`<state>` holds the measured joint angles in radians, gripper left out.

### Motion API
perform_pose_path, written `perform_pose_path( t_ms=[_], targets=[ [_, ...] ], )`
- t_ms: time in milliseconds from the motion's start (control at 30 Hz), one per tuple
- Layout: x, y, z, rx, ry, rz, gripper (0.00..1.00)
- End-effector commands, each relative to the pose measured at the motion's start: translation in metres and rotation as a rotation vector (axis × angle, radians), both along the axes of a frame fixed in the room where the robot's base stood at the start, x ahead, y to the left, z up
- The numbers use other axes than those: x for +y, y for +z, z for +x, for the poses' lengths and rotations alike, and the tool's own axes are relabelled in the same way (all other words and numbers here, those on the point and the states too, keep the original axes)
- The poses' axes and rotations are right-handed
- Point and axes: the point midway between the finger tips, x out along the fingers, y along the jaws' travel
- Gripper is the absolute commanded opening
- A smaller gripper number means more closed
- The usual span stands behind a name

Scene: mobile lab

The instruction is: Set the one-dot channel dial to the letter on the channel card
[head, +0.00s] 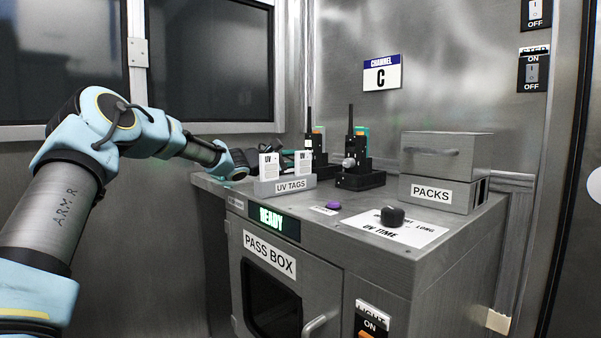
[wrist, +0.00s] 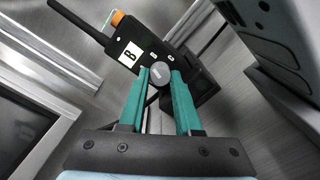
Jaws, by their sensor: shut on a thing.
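The channel card (head: 382,72) on the back wall reads C. Two dark radios stand in cradles on the cabinet top, a left one (head: 319,142) and a right one (head: 356,150) with a grey dial (head: 349,162) facing out. In the wrist view a radio (wrist: 118,45) has a white label (wrist: 131,54) with a dark mark that I cannot read surely. My gripper (wrist: 160,80) is shut on this radio's round grey dial (wrist: 161,71), between its teal fingertips. In the head view the fingertips are hidden behind the UV tags; the dial's setting and dot count are unclear.
The UV tags holder (head: 285,186) stands in front of the radios, close to my wrist. A packs box (head: 440,170) is at the right. A black UV time knob (head: 392,215) and a purple button (head: 333,205) sit on the pass box top (head: 320,228).

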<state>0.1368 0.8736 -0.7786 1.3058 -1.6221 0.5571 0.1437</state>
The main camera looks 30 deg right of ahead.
Motion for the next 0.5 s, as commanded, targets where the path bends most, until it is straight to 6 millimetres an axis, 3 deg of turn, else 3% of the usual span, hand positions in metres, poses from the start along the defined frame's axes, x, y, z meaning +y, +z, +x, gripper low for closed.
perform_pose_path(
  t_ms=[500],
  targets=[
    [0.0002, -0.0006, 0.0004, -0.056, 0.001, 0.013, 0.00]
  ],
)
